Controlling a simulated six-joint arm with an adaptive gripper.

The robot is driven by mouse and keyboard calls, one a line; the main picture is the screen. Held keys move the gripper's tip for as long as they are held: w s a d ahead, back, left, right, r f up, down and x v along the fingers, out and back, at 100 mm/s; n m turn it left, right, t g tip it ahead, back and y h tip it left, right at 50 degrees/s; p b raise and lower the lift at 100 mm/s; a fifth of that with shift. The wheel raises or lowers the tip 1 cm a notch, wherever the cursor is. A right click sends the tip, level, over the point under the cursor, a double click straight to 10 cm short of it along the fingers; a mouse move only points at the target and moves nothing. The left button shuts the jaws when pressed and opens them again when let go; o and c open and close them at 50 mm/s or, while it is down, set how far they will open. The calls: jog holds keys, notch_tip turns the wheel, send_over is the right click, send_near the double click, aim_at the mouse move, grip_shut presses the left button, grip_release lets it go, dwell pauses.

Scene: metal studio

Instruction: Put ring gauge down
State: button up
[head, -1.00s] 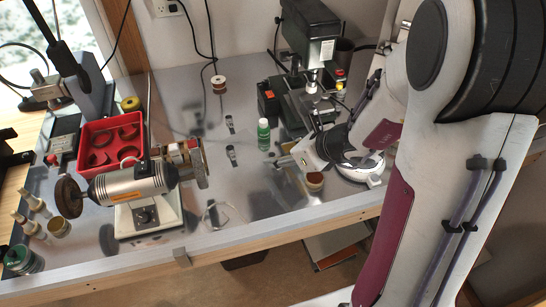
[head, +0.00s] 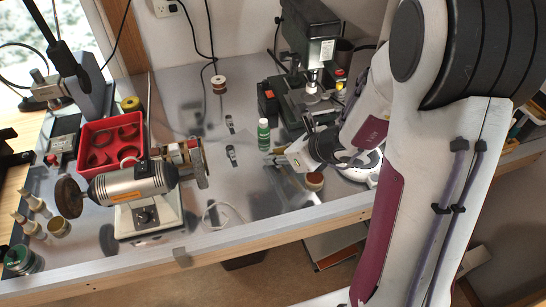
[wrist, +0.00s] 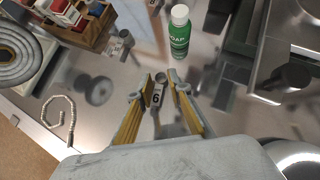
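The ring gauge (wrist: 157,93), a small grey ring with a dark tag marked with a number, shows in the wrist view between the two yellow fingers of my gripper (wrist: 160,82). The fingers stand apart, with a narrow gap visible on each side of the gauge. It seems to lie on or just above the metal bench top. In the head view my gripper (head: 279,157) is low over the bench, right of two similar small gauges, and the gauge at its tips is too small to make out.
A green soap bottle (head: 263,134) stands just behind my gripper. Two similar gauges (head: 229,122) (head: 231,154) lie to the left. A bench grinder (head: 135,185), a red tray (head: 108,143) and a pale chain (head: 222,213) are further left. The drill press (head: 310,95) stands behind.

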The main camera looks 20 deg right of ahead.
jog(key=shift+c, duration=1)
jog(key=shift+r, duration=0.15)
notch_tip(320, 180, up, 10)
jog(key=shift+f, duration=0.2)
jog(key=shift+w, duration=0.1)
dwell(0.9)
